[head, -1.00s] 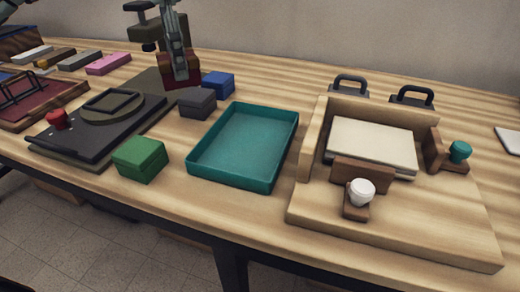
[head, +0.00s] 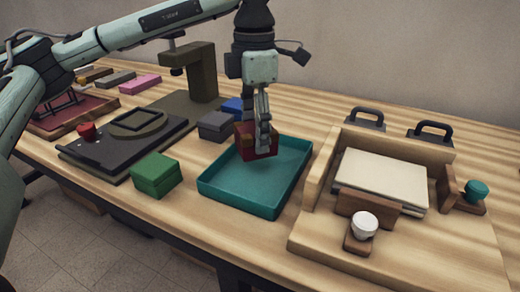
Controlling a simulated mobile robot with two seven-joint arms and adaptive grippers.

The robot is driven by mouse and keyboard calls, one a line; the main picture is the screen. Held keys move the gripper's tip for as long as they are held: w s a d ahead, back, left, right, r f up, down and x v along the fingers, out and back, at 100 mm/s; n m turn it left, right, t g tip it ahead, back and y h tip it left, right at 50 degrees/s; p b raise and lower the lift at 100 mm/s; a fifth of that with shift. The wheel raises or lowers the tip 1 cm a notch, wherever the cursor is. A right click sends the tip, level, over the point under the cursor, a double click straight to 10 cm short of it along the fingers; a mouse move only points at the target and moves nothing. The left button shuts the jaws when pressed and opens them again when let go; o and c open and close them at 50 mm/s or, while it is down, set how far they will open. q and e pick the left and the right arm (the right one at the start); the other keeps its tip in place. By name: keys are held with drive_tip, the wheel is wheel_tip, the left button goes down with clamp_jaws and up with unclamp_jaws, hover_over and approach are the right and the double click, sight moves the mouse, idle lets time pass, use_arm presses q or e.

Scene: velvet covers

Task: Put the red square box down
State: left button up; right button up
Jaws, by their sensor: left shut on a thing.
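My left gripper (head: 261,138) comes down from the top of the head view. It is shut on the red square box (head: 246,148), whose sides show dark red around the fingers. The gripper holds the box over the back part of the teal tray (head: 240,188). The floor of the tray shows no other thing. I cannot tell whether the box touches the tray floor; it looks a little above it. The fingers hide part of the box. My right gripper is not in view.
A green box (head: 154,174) stands left of the tray. Dark grey (head: 215,125) and blue (head: 232,106) boxes stand close behind it. A black press (head: 125,140) lies further left. A wooden jig (head: 325,236) with clamps is at the right.

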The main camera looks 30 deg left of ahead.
use_arm(q)
drive_tip(key=shift+d+f, duration=0.45)
drive_tip(key=shift+d, duration=0.05)
wheel_tip(320, 180, down, 3)
drive_tip(key=shift+f, duration=0.4)
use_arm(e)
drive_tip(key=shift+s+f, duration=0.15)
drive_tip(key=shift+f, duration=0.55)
use_arm(q)
drive_tip(key=shift+f, duration=0.1)
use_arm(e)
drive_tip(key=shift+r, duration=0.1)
use_arm(q)
drive_tip(key=o, duration=0.8)
drive_tip(key=shift+c, duration=0.2)
drive_tip(key=o, duration=0.5)
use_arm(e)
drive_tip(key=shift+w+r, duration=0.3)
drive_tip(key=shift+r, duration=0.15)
